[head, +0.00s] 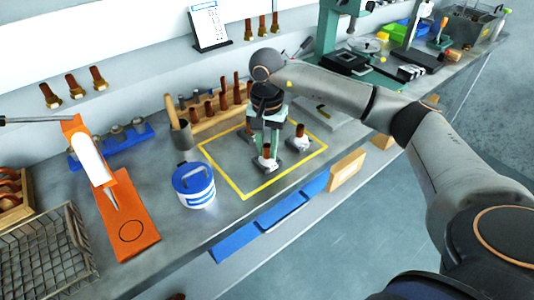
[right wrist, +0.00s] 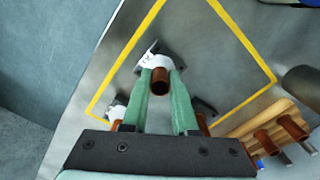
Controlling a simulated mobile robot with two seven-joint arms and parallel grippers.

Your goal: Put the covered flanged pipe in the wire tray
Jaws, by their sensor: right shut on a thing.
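My right gripper (head: 264,146) points down over the yellow-outlined square and is shut on the front flanged pipe (head: 266,161), a copper-brown tube with white around its base and a grey flange. In the right wrist view the green fingers (right wrist: 165,86) stand on either side of this pipe (right wrist: 150,59). It looks upright, at or very near the bench; I cannot tell whether it touches. A second flanged pipe (head: 300,141), also with white at its base, stands to the right. A third is mostly hidden behind the gripper. The wire tray (head: 43,255) is at the lower left. My left gripper is out of view.
A white tub with a blue lid (head: 194,187) and an orange press (head: 128,215) stand between the square and the wire tray. A wooden rack of copper pipes (head: 215,107) stands behind the square. A green machine (head: 330,40) is at the back.

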